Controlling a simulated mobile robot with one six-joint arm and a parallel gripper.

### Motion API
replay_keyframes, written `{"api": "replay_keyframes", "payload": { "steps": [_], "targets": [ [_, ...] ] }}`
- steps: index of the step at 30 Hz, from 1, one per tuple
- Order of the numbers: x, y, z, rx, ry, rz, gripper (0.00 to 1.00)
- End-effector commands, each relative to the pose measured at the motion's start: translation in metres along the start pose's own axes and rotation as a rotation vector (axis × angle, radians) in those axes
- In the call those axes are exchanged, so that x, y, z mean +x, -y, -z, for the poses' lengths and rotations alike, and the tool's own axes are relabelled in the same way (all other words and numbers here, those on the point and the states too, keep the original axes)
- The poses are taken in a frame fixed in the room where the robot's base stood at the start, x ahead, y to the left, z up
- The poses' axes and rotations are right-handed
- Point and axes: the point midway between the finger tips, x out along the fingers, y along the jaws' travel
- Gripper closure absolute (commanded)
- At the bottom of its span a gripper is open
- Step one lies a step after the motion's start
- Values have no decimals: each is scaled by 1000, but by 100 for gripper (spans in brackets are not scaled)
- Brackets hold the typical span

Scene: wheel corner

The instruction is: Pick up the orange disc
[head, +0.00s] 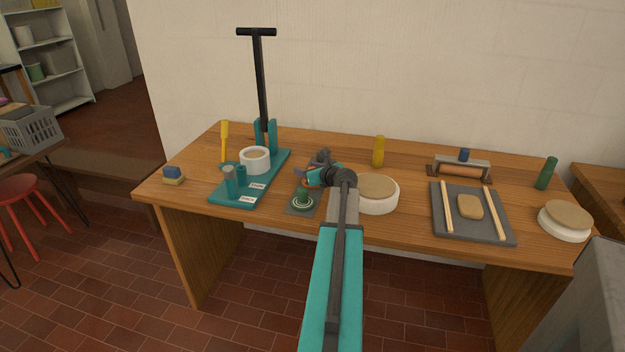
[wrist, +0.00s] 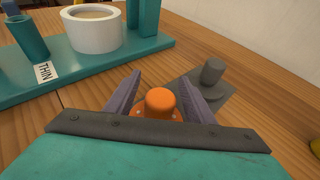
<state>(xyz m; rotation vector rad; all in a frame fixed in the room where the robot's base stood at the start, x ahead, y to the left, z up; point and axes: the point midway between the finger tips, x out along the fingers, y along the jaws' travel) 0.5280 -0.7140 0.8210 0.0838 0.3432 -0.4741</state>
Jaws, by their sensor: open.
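The orange disc (wrist: 160,103) has a rounded knob on top and shows between the two fingers of my gripper (wrist: 162,90) in the wrist view. The fingers are open, one on each side of the knob. I cannot tell whether either finger touches it. The lower part of the disc is hidden behind the gripper body. In the head view my gripper (head: 306,175) is low over the table, and only a sliver of the orange disc (head: 313,179) shows beside it.
A grey knobbed piece (wrist: 212,72) on a grey mat is just beyond the right finger. A green knobbed piece (head: 303,198) stands nearer the front edge. A teal stand (head: 226,190) with a white pot (head: 255,160) is to the left; a round white wheel (head: 382,204) is to the right.

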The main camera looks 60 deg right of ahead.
Motion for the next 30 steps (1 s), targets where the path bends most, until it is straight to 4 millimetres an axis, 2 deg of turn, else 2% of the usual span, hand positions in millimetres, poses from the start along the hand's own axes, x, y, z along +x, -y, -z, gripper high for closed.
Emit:
{"api": "replay_keyframes", "payload": {
  "steps": [2,3,11,23,30],
  "targets": [
    [0,0,0,0,0,0,51],
    [0,0,0,0,0,0,54],
    [0,0,0,0,0,0,98],
    [-2,0,-6,-1,1,0,99],
    [-10,0,-29,-2,2,0,99]
  ]
}}
